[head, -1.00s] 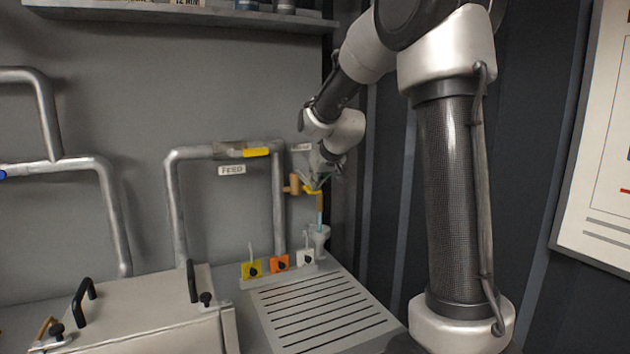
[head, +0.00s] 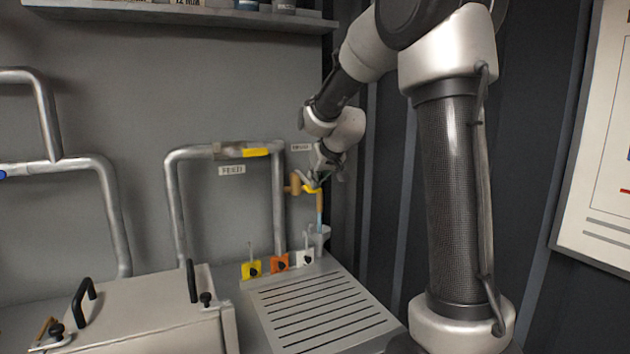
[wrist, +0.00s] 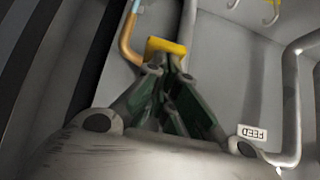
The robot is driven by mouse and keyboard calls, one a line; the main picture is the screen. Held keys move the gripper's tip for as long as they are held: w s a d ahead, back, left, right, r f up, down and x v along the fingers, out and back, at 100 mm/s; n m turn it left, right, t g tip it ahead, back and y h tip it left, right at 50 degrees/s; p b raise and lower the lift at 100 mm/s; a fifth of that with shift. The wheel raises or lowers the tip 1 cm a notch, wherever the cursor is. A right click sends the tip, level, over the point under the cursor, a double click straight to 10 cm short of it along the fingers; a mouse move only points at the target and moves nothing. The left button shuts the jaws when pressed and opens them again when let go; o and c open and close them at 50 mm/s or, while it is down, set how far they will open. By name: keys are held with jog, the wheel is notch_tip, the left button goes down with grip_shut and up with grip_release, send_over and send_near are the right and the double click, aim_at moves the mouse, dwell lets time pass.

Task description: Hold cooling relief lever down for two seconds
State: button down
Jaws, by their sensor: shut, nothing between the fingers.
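The relief lever, with a yellow grip (head: 309,189), sits on a brass valve (head: 294,183) at the back wall near the corner. The yellow grip also shows in the wrist view (wrist: 166,47), just beyond my fingertips. My gripper (head: 318,181) is shut and empty, at the lever's grip from above; I cannot tell whether it touches. In the wrist view my gripper (wrist: 166,68) has its green-sided fingers together. A copper outlet pipe (head: 319,200) bends down from the valve, with a light blue stretch below it that looks like water, above a grey funnel (head: 319,237).
A slotted drain tray (head: 322,310) lies below. Yellow (head: 251,269), orange (head: 280,262) and white (head: 305,257) tagged fittings stand behind it. A lidded box (head: 140,305) stands at front left. A dark corrugated wall (head: 380,220) closes the right.

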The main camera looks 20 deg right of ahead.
jog(key=shift+r, duration=0.55)
jog(key=shift+r, duration=0.3)
jog(key=v, duration=1.2)
jog(key=shift+r, duration=0.6)
jog(key=shift+w, duration=0.15)
